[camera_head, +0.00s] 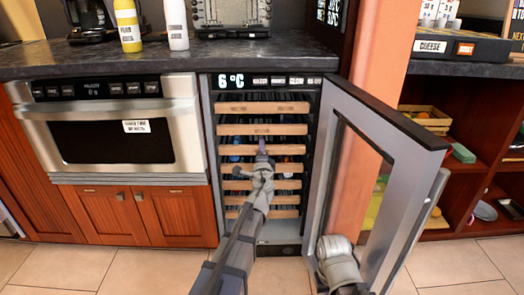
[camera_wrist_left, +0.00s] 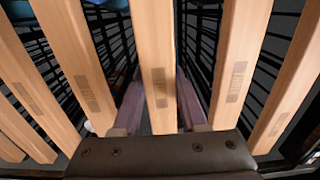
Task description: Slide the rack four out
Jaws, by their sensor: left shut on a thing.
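The open wine cooler holds a stack of wooden-fronted racks (camera_head: 262,108), one above another. My left gripper (camera_head: 262,152) reaches into the middle of this stack and covers part of the fronts there. In the left wrist view its two purple fingers (camera_wrist_left: 160,108) lie on either side of one wooden rack front (camera_wrist_left: 155,50), shut on it. Neighbouring rack fronts (camera_wrist_left: 235,60) run alongside, apart from the fingers. I cannot tell this rack's number with certainty. Part of my right arm shows low by the cooler door; its fingers cannot be made out.
The cooler's glass door (camera_head: 385,125) stands open to the right. A steel drawer microwave (camera_head: 120,125) is at the left under the dark counter (camera_head: 150,57). Open shelves (camera_head: 460,180) stand beyond the door. The tiled floor (camera_head: 60,265) in front is clear.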

